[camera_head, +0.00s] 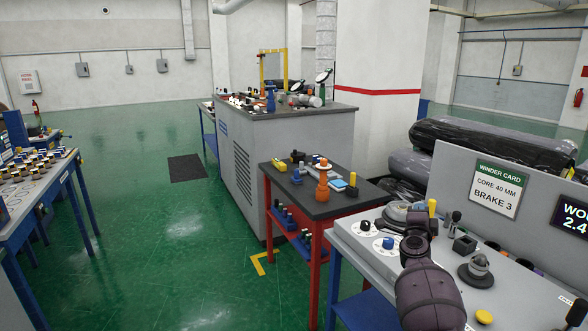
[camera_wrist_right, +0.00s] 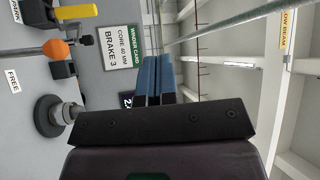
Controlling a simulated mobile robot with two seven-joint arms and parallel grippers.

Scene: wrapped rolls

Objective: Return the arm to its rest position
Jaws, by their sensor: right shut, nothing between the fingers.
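My right arm (camera_head: 428,285) reaches in from the bottom right of the head view, over the grey control desk (camera_head: 352,240). In the wrist view my right gripper (camera_wrist_right: 157,62) shows two blue fingers pressed together, with nothing between them. In the head view its fingers cannot be made out. The fingers point toward the upright panel with the white winder card (camera_head: 495,187), which also shows in the wrist view (camera_wrist_right: 120,52). My left gripper is not in view.
The desk carries a grey knob on a black base (camera_head: 478,268), a yellow button (camera_head: 484,317) and dials. A red-framed bench (camera_head: 312,205) stands left of it. Black-wrapped rolls (camera_head: 490,143) lie behind the panel. Green floor (camera_head: 180,250) is open at the left.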

